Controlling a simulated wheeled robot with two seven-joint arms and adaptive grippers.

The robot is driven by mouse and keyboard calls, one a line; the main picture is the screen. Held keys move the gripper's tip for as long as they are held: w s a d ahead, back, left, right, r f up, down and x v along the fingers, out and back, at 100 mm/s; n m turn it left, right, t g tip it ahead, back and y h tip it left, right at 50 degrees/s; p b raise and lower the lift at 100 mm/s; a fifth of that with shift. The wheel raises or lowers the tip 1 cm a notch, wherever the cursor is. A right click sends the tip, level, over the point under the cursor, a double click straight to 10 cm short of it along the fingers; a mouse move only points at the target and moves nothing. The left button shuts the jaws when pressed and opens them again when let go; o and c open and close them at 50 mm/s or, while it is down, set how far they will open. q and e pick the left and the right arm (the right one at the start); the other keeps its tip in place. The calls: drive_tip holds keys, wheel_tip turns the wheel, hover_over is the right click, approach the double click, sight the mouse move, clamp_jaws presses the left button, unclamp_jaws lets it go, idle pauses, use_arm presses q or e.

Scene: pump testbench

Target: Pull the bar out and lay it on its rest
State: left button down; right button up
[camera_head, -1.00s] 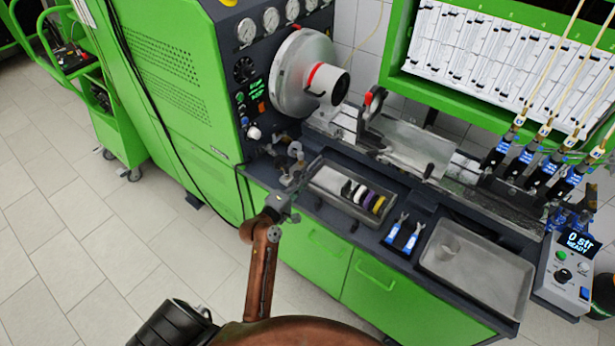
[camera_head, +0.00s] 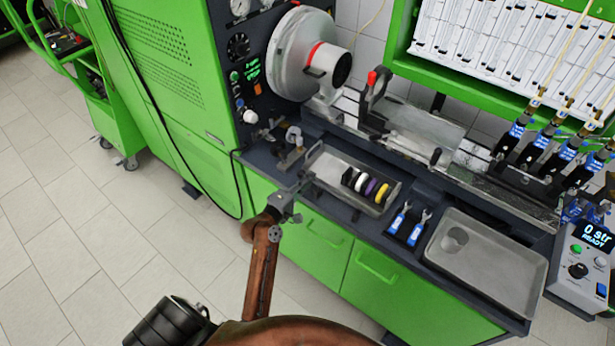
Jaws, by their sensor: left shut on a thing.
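My left gripper (camera_head: 288,203) is in front of the bench, just off the near left corner of the grey tray. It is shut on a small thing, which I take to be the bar. The held piece is mostly hidden by the fingers, so its length and tilt cannot be told. The silver flywheel (camera_head: 291,55), with a red ring and white hub, is above and behind the gripper, well apart from it. I cannot make out a rest for the bar. My right gripper is not in view.
The grey tray (camera_head: 335,165) holds several coloured rings. Grey fittings (camera_head: 293,140) stand left of it. A red-tipped upright (camera_head: 372,82) stands on the bench rail. Two blue-handled tools (camera_head: 407,223) and a metal tray (camera_head: 475,275) are to the right.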

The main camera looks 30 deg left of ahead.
use_arm(q)
drive_tip(key=shift+s+f+p, duration=0.1)
drive_tip(key=shift+s+p, duration=0.2)
idle(0.6)
drive_tip(key=shift+f, duration=0.9)
idle(1.0)
drive_tip(key=c, duration=2)
unclamp_jaws()
drive_tip(key=shift+f, duration=0.1)
drive_tip(key=shift+s, duration=0.1)
drive_tip(key=s, duration=0.8)
drive_tip(key=s+r, duration=0.1)
drive_tip(key=s, duration=0.2)
drive_tip(key=shift+s+a, duration=0.35)
drive_tip(key=shift+s, duration=0.05)
drive_tip(key=shift+f, duration=0.1)
